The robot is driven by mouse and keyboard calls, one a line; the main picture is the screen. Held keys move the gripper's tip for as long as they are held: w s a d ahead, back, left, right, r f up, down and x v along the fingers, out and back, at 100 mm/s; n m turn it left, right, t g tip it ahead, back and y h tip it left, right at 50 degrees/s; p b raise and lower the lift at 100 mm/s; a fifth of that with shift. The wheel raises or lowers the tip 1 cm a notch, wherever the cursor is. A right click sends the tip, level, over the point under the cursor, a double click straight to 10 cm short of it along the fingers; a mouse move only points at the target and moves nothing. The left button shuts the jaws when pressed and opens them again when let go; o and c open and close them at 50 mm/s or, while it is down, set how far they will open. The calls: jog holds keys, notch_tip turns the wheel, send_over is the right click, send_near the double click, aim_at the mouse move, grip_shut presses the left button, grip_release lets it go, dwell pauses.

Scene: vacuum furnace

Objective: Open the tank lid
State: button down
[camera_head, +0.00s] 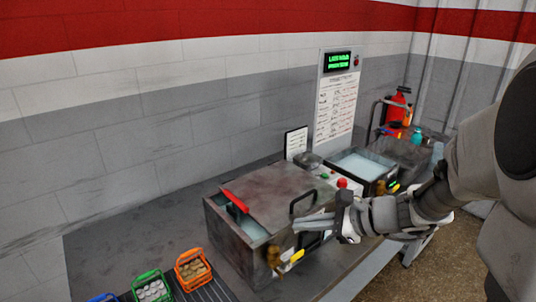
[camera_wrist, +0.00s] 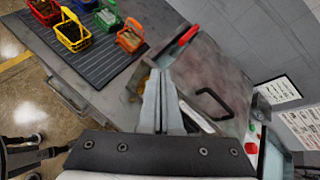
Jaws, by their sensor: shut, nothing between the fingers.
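The nearest metal tank (camera_head: 222,229) stands on the bench with a flat, stained lid (camera_head: 270,190) over most of its top. A bluish strip of the inside shows along the lid's left and front side. A black loop handle (camera_head: 303,199) stands on the lid's right part; it also shows in the wrist view (camera_wrist: 215,104), to the right of my fingers. My gripper (camera_head: 298,225) is shut and empty. Its fingers are over the tank's front right side, close to the loop handle; I cannot tell if they touch the tank.
A red-handled part (camera_head: 235,200) lies at the tank's left rim. A brass valve (camera_head: 273,257) sticks out at the front. Green (camera_head: 151,288) and orange (camera_head: 193,269) baskets stand on the ribbed mat (camera_wrist: 100,75). A second tank (camera_head: 362,164) and a red button (camera_head: 342,183) are behind.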

jog(key=w+d+f+m+t+h, duration=0.1)
jog(key=w+d+f+m+t, duration=0.4)
jog(key=w+d+m, duration=0.3)
jog(key=shift+m, duration=0.4)
jog(key=x, duration=0.6)
jog(key=f+x, duration=0.1)
jog(key=x, duration=0.2)
jog(key=shift+d, duration=0.15)
jog(key=shift+r, duration=0.1)
